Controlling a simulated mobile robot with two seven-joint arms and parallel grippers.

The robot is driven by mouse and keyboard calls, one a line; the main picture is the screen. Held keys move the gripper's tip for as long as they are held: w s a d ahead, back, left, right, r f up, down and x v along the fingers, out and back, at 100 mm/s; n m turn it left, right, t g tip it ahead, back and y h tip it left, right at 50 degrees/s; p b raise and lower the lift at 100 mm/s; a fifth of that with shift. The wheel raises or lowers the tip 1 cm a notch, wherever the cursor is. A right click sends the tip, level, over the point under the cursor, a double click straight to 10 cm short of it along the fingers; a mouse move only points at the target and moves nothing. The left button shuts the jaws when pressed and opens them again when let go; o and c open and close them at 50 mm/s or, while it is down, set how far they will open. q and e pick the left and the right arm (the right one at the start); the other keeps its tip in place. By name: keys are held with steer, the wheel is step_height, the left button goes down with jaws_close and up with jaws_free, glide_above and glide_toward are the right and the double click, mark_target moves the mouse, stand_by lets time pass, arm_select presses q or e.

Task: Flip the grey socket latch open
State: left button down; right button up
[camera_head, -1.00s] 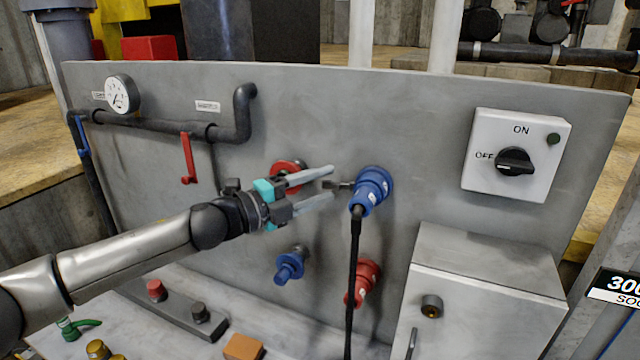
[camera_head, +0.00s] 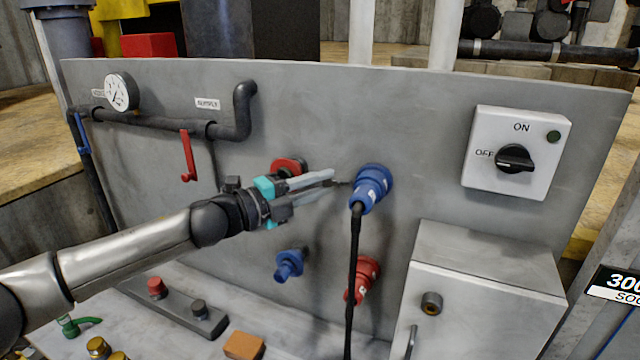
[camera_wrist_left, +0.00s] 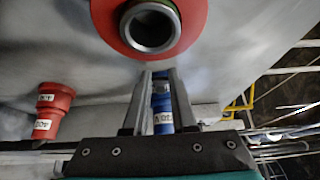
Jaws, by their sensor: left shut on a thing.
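The grey socket latch (camera_head: 343,183) juts left from the side of the blue socket with its plug (camera_head: 369,190) on the grey panel. A black cable hangs from the plug. My left gripper (camera_head: 331,181) reaches in from the left and is shut on the latch, its long fingers hiding most of it. In the left wrist view, the blue plug (camera_wrist_left: 163,105) shows between the fingers (camera_wrist_left: 158,78); the latch cannot be made out there. My right gripper is not in view.
A red-ringed socket (camera_head: 289,168) sits close behind my left fingers. A blue connector (camera_head: 288,263) and a red connector (camera_head: 364,278) sit lower down. A switch box (camera_head: 520,150) is at the right, above a grey metal box (camera_head: 485,285). A red lever (camera_head: 188,157) hangs at left.

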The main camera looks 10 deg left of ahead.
arm_select(q)
steer(key=shift+w, duration=0.1)
steer(key=shift+w+m+g+h, duration=0.35)
steer(key=shift+m+g+h, duration=0.45)
steer(key=shift+g, duration=0.15)
steer(key=shift+w+m+g+h, duration=0.35)
steer(key=shift+m+g+h, duration=0.45)
steer(key=shift+g, duration=0.15)
steer(key=shift+a, duration=0.1)
steer(key=c, duration=0.7)
jaws_free()
